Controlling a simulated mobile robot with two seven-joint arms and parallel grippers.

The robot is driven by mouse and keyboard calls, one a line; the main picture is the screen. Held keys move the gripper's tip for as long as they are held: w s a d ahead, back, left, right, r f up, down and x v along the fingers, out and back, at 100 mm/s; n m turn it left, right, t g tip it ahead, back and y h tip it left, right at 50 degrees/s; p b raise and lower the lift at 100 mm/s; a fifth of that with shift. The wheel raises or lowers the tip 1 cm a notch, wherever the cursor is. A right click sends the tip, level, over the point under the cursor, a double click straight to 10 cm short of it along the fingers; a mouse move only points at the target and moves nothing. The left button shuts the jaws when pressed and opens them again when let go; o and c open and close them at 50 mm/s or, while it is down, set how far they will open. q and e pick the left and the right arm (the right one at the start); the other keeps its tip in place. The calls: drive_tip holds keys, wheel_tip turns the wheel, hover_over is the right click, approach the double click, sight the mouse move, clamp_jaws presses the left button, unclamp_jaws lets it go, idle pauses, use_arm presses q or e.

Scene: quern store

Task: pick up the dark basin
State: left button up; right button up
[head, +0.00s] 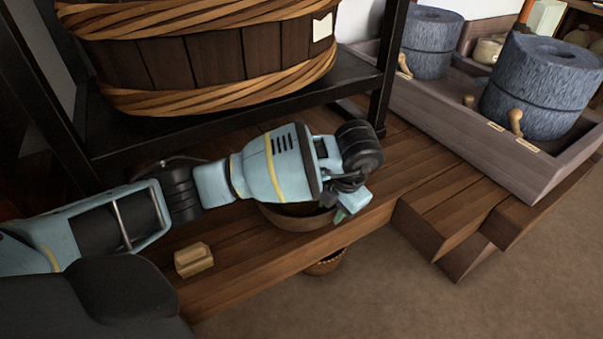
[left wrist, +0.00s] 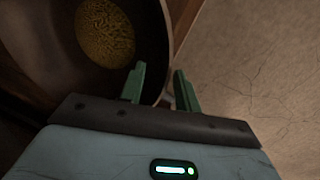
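A round brown basin (head: 298,220) sits on the plank bench, mostly hidden under my left gripper in the head view. In the left wrist view the basin (left wrist: 152,30) looks dark inside, with yellowish grain (left wrist: 105,33) at its bottom. My left gripper (head: 346,204) is over the basin's right side. In the left wrist view its green fingers (left wrist: 161,88) are apart, one over the inside of the basin and one outside, with the rim between them. I cannot tell whether either finger touches the rim. My right gripper is in neither view.
A small wooden block (head: 194,260) lies on the bench (head: 245,268) left of the basin. A basket (head: 325,263) is below the bench's front edge. A large banded tub (head: 205,55) stands on a black rack behind. A wooden tray (head: 455,125) with stone querns (head: 545,85) is at right.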

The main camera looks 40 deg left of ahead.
sight(329, 221)
use_arm(q)
drive_tip(key=b+x, duration=0.1)
drive_tip(key=x, duration=0.2)
drive_tip(key=shift+d+f, duration=0.15)
drive_tip(key=shift+f, duration=0.15)
drive_tip(key=shift+r, duration=0.1)
clamp_jaws()
